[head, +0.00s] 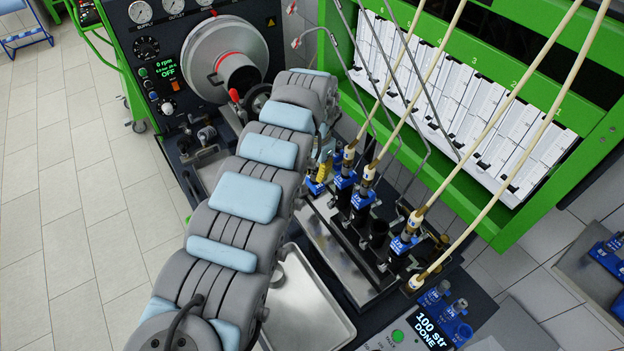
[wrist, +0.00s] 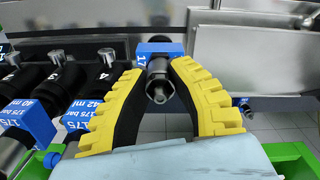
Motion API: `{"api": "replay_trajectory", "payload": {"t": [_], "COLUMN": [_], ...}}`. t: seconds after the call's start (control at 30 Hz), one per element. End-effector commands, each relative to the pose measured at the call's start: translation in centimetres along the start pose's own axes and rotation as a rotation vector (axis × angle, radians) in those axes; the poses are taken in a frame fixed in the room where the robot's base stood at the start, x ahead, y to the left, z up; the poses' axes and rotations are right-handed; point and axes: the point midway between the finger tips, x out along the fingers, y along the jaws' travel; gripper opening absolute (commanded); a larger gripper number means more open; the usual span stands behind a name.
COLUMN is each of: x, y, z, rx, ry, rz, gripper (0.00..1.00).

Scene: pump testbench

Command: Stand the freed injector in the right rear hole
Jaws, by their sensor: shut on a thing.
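In the wrist view, my gripper's yellow and black fingers (wrist: 158,95) are closed around an injector (wrist: 160,60) with a blue label collar. Its round metal end points toward the camera. In the head view my gripper (head: 319,178) is at the left end of the injector row, mostly hidden by my arm. A small rack (head: 440,307) stands at the lower right and carries several blue-collared injectors (head: 457,307). I cannot make out its right rear hole.
Several blue-collared injectors (head: 362,197) with pale hoses stand in the bench row. One black holder (head: 379,231) there looks empty. A metal tray (head: 315,315) lies in front. Hoses and metal pipes (head: 407,90) rise before the green frame (head: 490,232).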

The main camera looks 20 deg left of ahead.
Motion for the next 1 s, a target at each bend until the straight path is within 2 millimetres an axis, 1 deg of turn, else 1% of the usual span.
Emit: {"api": "replay_trajectory", "payload": {"t": [0.03,0.17,0.43,0.8,0.83,0.87,0.9,0.93,1.0], "x": [0.5,1.6,4.8,5.2,5.2,5.2,5.2,5.2,5.2], "y": [0.1,0.1,0.1,0.0,0.0,0.0,0.0,0.0,0.0], "z": [0.0,-0.1,0.1,0.0,0.0,0.0,0.0,0.0,0.0], "rx": [0.0,0.0,-0.001,0.0,0.0,0.0,0.0,0.0,0.0], "ry": [-0.001,0.001,-0.003,-0.001,0.0,0.0,0.0,0.0,0.0], "rz": [0.001,0.001,0.003,0.0,0.0,0.0,0.0,0.0,0.0], "gripper": [0.0,0.0,0.0,0.0,0.24,0.32,0.44,0.46,0.46]}}
